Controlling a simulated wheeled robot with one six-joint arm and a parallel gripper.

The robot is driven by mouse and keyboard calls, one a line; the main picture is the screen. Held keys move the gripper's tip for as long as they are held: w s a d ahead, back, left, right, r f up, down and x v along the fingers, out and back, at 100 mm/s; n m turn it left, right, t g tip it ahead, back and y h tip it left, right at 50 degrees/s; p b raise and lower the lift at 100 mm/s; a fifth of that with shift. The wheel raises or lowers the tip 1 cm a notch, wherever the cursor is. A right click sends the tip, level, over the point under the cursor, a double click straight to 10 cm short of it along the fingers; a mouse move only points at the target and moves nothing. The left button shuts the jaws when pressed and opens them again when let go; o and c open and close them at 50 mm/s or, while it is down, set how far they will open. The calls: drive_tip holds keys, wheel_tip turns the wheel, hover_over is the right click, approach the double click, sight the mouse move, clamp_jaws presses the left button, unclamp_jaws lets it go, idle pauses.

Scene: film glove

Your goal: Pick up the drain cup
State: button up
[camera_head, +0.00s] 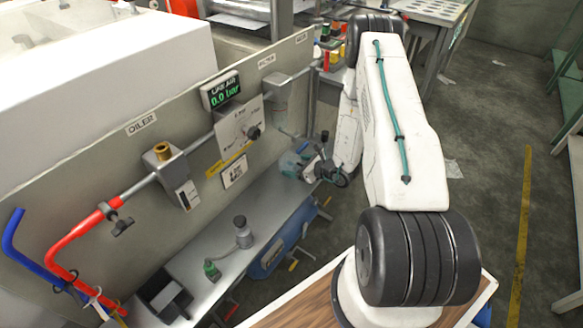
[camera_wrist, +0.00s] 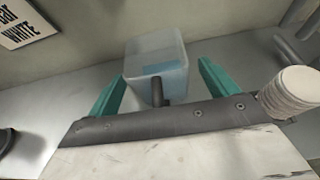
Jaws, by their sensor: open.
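The drain cup (camera_wrist: 155,58) is a translucent, squarish cup with some blue inside, standing on the grey shelf close to the panel wall. In the wrist view it lies between the two teal fingers of my gripper (camera_wrist: 162,72). The fingers are apart, with a visible gap on each side of the cup's lower part. A short dark peg-like part shows in front of the cup. In the head view the cup (camera_head: 288,163) is small and pale blue, just left of my gripper (camera_head: 303,160), partly hidden by it.
The panel (camera_head: 150,150) carries an oiler (camera_head: 172,170), a pressure display reading 0.0 bar (camera_head: 221,90) and labels. A black tray (camera_head: 163,298) and a small fitting (camera_head: 241,230) stand on the shelf (camera_head: 215,250). A ribbed white cylinder (camera_wrist: 292,92) is right of the gripper.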

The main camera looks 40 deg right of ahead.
sight(284, 157)
drive_tip(key=shift+w+a+f, duration=0.1)
drive_tip(key=shift+w+f, duration=0.05)
drive_tip(key=shift+w, duration=0.15)
drive_tip(key=c, duration=1.2)
drive_tip(key=shift+r, duration=0.7)
wheel_tip(284, 157, up, 2)
drive_tip(key=shift+r, duration=0.1)
drive_tip(key=s, duration=0.5)
drive_tip(key=s+r, duration=0.1)
drive_tip(key=s, duration=1)
drive_tip(key=shift+d+r, duration=0.2)
drive_tip(key=shift+d, duration=0.15)
